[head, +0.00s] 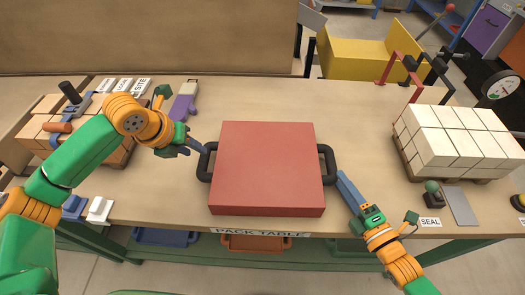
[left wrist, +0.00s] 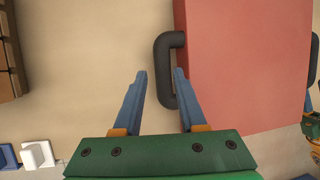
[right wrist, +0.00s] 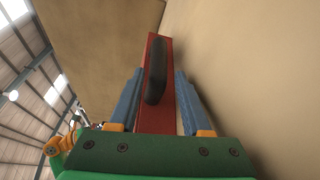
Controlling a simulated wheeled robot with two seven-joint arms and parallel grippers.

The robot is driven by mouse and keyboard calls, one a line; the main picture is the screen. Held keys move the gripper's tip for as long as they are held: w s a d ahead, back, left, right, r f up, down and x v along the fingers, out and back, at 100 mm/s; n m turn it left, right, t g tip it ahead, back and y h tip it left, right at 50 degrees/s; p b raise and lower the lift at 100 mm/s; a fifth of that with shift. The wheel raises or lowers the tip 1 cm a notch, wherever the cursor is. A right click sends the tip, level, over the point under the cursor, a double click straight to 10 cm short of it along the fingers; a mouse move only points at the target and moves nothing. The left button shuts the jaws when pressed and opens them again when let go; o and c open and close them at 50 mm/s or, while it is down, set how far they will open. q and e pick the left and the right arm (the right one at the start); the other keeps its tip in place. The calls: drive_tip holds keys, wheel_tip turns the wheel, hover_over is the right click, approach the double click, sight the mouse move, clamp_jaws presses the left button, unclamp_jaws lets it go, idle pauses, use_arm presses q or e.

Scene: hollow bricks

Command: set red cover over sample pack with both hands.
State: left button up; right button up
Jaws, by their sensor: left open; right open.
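The red cover (head: 267,165) is a large square lid lying on the table, with a black handle on its left (head: 205,162) and right (head: 328,164) sides. My left gripper (head: 198,146) is open beside the left handle; in the left wrist view this handle (left wrist: 162,60) shows partly between the fingers (left wrist: 160,72). My right gripper (head: 345,180) is open near the right handle. In the right wrist view the handle (right wrist: 156,72) shows between its fingers (right wrist: 157,75). Neither gripper holds anything. No sample pack is seen for certain; anything beneath the cover is hidden.
White hollow bricks (head: 455,135) stand stacked on a pallet at the right, near a SEAL label (head: 430,222). Tan bricks (head: 45,127) stand at the left. A purple tool (head: 183,106) lies behind my left gripper. The table (head: 270,100) is bare behind the cover.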

sight(202, 157)
use_arm(q)
drive_tip(key=shift+s+d+r, duration=0.25)
drive_tip(key=shift+s+r, duration=0.05)
drive_tip(key=shift+s, duration=0.25)
use_arm(e)
drive_tip(key=shift+s+d+r, duration=0.2)
drive_tip(key=shift+s+d, duration=0.05)
drive_tip(key=shift+s, duration=0.25)
use_arm(q)
drive_tip(key=shift+d+f, duration=0.1)
drive_tip(key=shift+f, duration=0.05)
use_arm(e)
drive_tip(key=shift+w, duration=0.1)
use_arm(q)
drive_tip(key=x, duration=0.7)
drive_tip(key=shift+w, duration=0.15)
use_arm(e)
drive_tip(key=x, duration=0.7)
use_arm(q)
clamp_jaws()
use_arm(e)
clamp_jaws()
use_arm(q)
drive_tip(key=shift+a, duration=0.25)
use_arm(e)
drive_tip(key=shift+w, duration=0.1)
